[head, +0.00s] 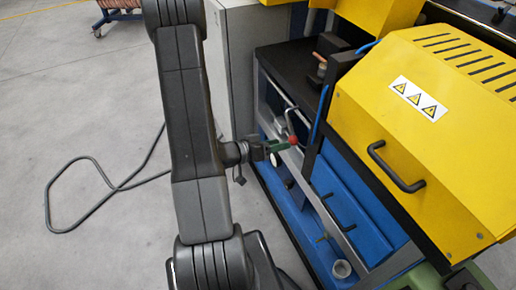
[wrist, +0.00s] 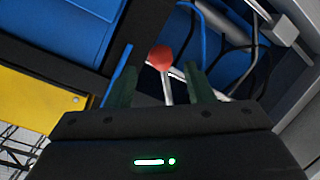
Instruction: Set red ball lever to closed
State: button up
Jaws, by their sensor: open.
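The red ball (head: 293,140) sits at the end of a thin metal lever on the front of the blue and yellow machine. In the wrist view the red ball (wrist: 160,58) is between the two green fingers of my gripper (wrist: 160,80), with a visible gap on each side. The pale lever rod (wrist: 167,90) runs down from the ball towards the gripper body. In the head view my gripper (head: 282,147) is open right at the ball. Part of the lever is hidden by the gripper.
The yellow machine cover (head: 430,140) with a black handle (head: 397,168) stands to the right. The blue machine front (head: 345,200) lies below it. A grey cabinet (head: 232,60) stands behind my arm. A dark cable (head: 85,190) lies on the otherwise open floor at left.

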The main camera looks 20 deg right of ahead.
aim_at(293, 141)
jog(key=v, duration=0.7)
jog(key=shift+a, duration=0.15)
dwell(0.3)
jog(key=x, duration=1.3)
jog(key=shift+d, duration=0.4)
jog(key=shift+a, duration=0.1)
